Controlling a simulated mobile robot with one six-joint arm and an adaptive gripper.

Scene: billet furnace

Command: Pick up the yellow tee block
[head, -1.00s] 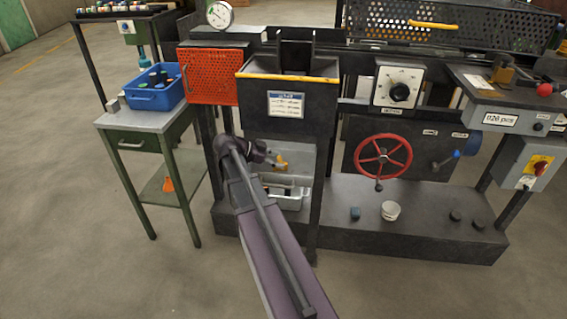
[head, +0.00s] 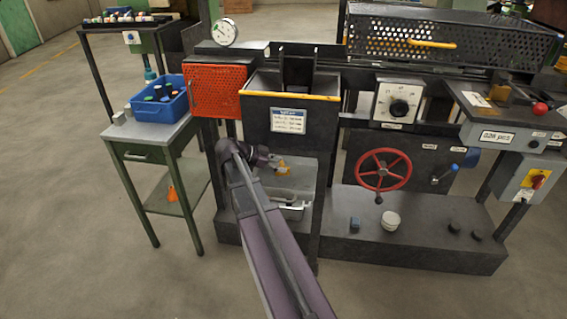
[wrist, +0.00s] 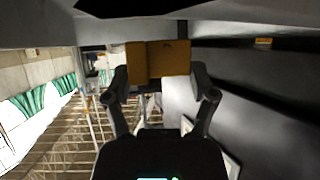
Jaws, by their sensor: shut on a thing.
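The yellow tee block (wrist: 170,60) is an orange-yellow piece held between the fingertips of my gripper (wrist: 160,72) in the wrist view. The gripper is shut on it, one finger on each side. In the head view the block (head: 284,168) shows as a small yellow shape at the end of my gripper (head: 275,162). The block's full shape is partly hidden by the gripper.
The dark hopper (head: 270,110) with a yellow edge overhangs the recess. An orange mesh guard (head: 215,90) is left of it. A green side table (head: 150,140) holds a blue bin (head: 160,110).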

